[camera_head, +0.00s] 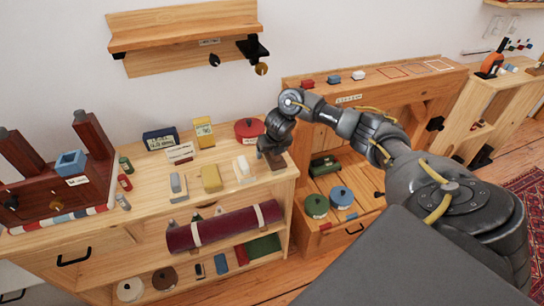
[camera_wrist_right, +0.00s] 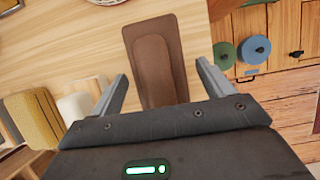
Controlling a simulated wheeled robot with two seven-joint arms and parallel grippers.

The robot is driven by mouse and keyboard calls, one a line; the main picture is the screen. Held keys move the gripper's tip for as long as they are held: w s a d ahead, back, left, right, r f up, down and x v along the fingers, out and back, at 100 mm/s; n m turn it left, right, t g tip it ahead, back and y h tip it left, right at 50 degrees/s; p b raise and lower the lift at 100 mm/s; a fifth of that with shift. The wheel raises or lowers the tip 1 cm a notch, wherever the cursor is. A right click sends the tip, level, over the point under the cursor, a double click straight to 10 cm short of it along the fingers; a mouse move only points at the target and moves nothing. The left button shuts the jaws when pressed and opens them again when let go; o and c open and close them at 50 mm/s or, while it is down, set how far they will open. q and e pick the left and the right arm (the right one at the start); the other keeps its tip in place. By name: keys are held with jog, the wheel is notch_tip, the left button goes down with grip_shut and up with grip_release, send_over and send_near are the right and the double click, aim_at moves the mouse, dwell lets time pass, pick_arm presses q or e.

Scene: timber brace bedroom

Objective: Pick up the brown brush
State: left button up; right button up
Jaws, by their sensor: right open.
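The brown brush (camera_wrist_right: 153,50) lies on the light wooden cabinet top (camera_wrist_right: 90,25). In the right wrist view it sits between the two fingers of my right gripper (camera_wrist_right: 162,78); its near end is hidden by the gripper body. In the head view a small part of the brush (camera_head: 277,164) shows under my right gripper (camera_head: 272,149), at the right end of the cabinet top. My right gripper is open, with a finger on each side of the brush and visible gaps. Whether it touches the brush is not clear. My left gripper is not in view.
To the left stand a white block (camera_head: 243,168), a yellow block (camera_head: 211,178) and a grey block (camera_head: 178,186). A red round pot (camera_head: 248,129) stands behind. A green pot (camera_head: 316,205) and a blue pot (camera_head: 341,196) are lower right. A wall shelf (camera_head: 185,33) hangs above.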

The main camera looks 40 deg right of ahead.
jog(key=shift+f, duration=0.25)
dwell(0.4)
jog(key=c, duration=1.1)
jog(key=shift+r, duration=0.1)
jog(key=shift+c, duration=0.2)
